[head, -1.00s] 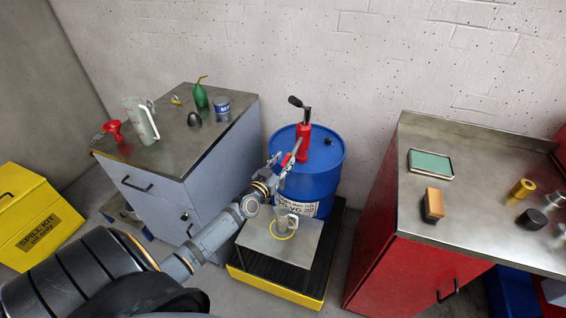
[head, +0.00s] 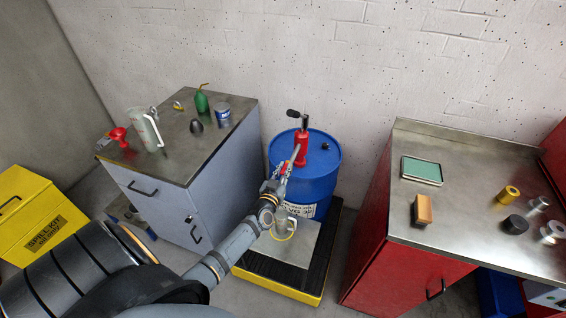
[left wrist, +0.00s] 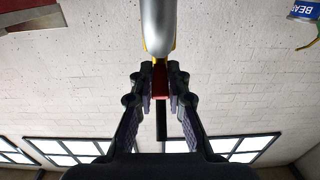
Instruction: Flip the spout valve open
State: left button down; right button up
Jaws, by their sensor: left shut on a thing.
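The red hand pump (head: 301,148) with a black handle stands upright on the blue drum (head: 318,176). Its spout comes forward and down toward my left gripper (head: 281,172), which hides the spout valve in the head view. In the left wrist view, the gripper (left wrist: 161,88) has its fingers drawn in around a small red part (left wrist: 160,76), at the end of a grey tube (left wrist: 157,25). The valve's lever position cannot be made out. A clear measuring jug (head: 284,222) stands below the spout, partly hidden by my gripper. My right gripper is not in view.
The jug stands on a grey plate (head: 268,262) over a yellow-edged spill pallet (head: 282,288). A grey cabinet (head: 160,212) stands close on the left, with a funnel, pitcher and cans on top. A red cabinet (head: 365,235) stands on the right.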

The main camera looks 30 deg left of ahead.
pick_arm(q)
jog(key=c, duration=1.3)
grip_release()
jog(key=v, duration=1.2)
jog(key=shift+d+f, duration=0.1)
